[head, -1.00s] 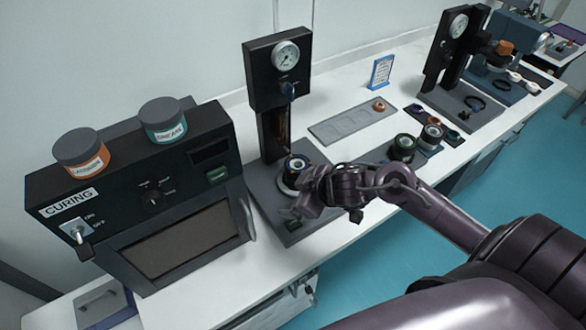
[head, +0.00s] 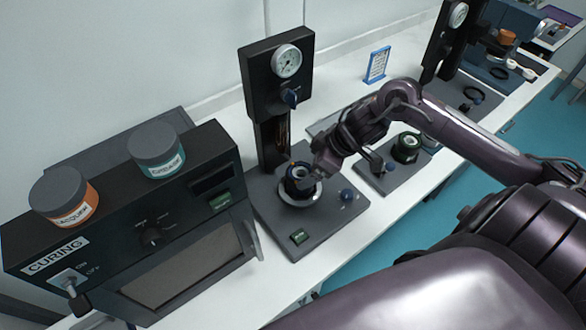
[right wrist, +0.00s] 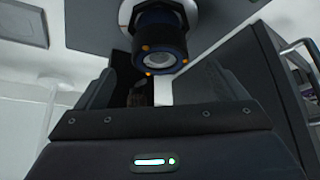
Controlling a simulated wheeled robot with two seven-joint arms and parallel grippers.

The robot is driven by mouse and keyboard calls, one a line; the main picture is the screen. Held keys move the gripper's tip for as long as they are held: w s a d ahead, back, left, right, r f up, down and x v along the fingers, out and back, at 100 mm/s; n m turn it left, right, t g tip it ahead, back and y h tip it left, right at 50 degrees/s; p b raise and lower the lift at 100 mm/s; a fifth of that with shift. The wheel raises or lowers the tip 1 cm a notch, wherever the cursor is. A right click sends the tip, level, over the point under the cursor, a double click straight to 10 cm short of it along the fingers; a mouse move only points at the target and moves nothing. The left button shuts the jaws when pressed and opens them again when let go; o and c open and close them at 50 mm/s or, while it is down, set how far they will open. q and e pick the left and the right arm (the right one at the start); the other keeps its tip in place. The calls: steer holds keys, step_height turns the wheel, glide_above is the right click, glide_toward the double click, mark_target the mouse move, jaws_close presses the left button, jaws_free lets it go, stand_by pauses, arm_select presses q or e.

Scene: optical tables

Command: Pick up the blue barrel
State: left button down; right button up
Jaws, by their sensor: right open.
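The blue barrel (head: 299,183) is a dark, short cylinder with a pale centre. It stands on a white ring on the base of the gauge press (head: 323,211). In the right wrist view the barrel (right wrist: 160,42) shows dark blue with small orange dots around its end, beyond the fingers. My right gripper (head: 318,166) is just to the right of the barrel in the head view. It is open, with nothing between its fingers (right wrist: 160,88); I cannot tell whether it touches the barrel. My left gripper is not in view.
The curing oven (head: 180,245) stands left of the press, carrying an orange-labelled jar (head: 64,196) and a teal-labelled jar (head: 157,150). The press column (head: 276,85) rises behind the barrel. A dark ring-shaped part (head: 406,147) sits to the right, near a blue sign (head: 377,65) and a second press.

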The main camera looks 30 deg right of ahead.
mark_target(301, 172)
steer(key=shift+w+d+f, duration=0.1)
steer(key=shift+w+f, duration=0.1)
steer(key=shift+w, duration=0.15)
steer(key=shift+w+f, duration=0.2)
steer(key=shift+f, duration=0.2)
steer(key=shift+a+f, duration=0.3)
steer(key=shift+w+a+f+p, duration=0.15)
steer(key=shift+a+f+p, duration=0.25)
steer(key=shift+f+p, duration=0.1)
steer(key=x, duration=0.3)
steer(key=shift+w+a+f, duration=0.15)
steer(key=shift+w+f, duration=0.1)
steer(key=shift+f, duration=0.05)
steer(key=shift+w+f, duration=0.1)
steer(key=shift+f, duration=0.1)
steer(key=shift+c, duration=0.7)
steer(key=c, duration=1)
steer(key=shift+c, duration=0.6)
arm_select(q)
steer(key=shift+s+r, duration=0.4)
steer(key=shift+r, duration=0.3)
arm_select(e)
steer(key=shift+r, duration=0.1)
